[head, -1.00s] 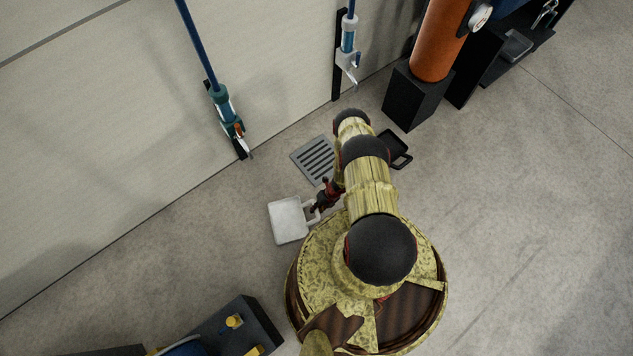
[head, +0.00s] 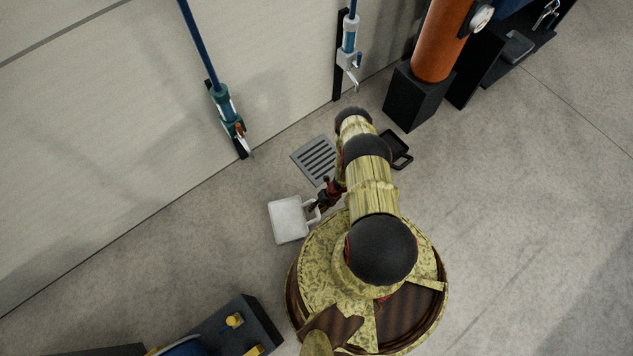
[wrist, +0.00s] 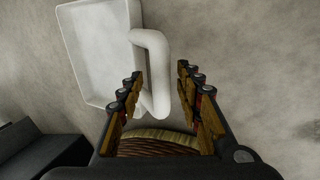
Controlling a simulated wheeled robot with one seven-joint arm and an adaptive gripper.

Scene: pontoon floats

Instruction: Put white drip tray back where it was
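The white drip tray (head: 287,220) lies at the left of my base in the head view, with its loop handle toward my gripper. The tray's shallow basin also shows at the upper left of the wrist view (wrist: 97,50). My gripper (head: 316,205) is at the handle. In the wrist view my gripper (wrist: 165,85) has its two fingers spread apart, with the white handle (wrist: 152,70) between them, nearer the left finger. A clear gap shows between the handle and the right finger. Whether the left finger touches the handle cannot be told.
A grey floor grate (head: 316,160) lies beyond the tray. A black tray (head: 396,148) is partly behind my arm. An orange column on a black block (head: 411,97) stands at the back. A dark box (head: 240,328) is at lower left. The floor at right is clear.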

